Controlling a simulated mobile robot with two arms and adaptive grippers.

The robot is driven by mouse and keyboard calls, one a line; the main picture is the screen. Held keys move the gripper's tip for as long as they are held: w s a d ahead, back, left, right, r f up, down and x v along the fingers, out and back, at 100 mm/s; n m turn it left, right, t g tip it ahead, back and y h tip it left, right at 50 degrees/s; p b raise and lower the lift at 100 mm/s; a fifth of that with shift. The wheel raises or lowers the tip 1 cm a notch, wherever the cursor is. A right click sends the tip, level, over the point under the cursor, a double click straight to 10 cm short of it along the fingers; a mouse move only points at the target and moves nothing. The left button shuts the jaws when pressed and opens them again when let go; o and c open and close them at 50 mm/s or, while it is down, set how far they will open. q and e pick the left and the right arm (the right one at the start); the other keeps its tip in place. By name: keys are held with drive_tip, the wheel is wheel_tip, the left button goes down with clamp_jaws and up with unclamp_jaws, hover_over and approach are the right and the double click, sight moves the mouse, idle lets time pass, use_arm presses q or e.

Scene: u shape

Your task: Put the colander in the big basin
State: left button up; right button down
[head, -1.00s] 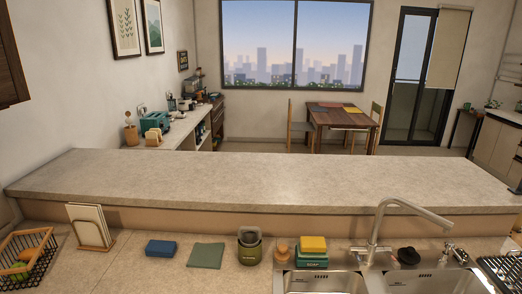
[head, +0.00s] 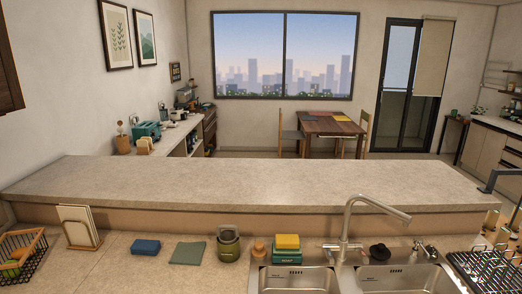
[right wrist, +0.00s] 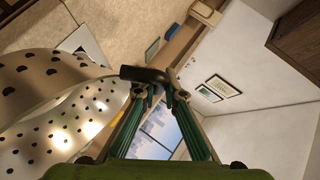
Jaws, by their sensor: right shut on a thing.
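The colander (right wrist: 62,118) is a shiny metal bowl with dark holes, at the left of the right wrist view and partly cut off by the frame. My right gripper (right wrist: 157,85) is shut on its dark handle (right wrist: 143,73). In the head view the steel sink has a left basin (head: 295,281) and a wider-looking right basin (head: 402,279). Both are cut off at the bottom edge. Neither gripper nor the colander shows in the head view. My left gripper is not in view.
A tall faucet (head: 347,222) stands between the basins. A black rack (head: 489,268) stands right of the sink. A sponge on a soap box (head: 287,249), a green pot (head: 228,246) and a blue sponge (head: 145,247) line the counter. A raised ledge (head: 250,184) runs behind.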

drive_tip(key=s+d+r, duration=0.2)
drive_tip(key=d, duration=1.2)
drive_tip(key=s+d+r+n+g+y, duration=0.15)
drive_tip(key=s+d+r, duration=0.25)
drive_tip(key=d+r, duration=0.4)
use_arm(q)
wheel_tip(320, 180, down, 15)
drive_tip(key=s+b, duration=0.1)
drive_tip(key=b, duration=1.3)
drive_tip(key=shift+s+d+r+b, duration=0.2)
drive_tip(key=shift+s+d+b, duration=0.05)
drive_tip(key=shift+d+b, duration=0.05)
use_arm(e)
wheel_tip(320, 180, down, 13)
drive_tip(key=shift+w+a+f+n, duration=0.15)
drive_tip(key=shift+w+a+n, duration=0.1)
drive_tip(key=shift+a+n, duration=0.15)
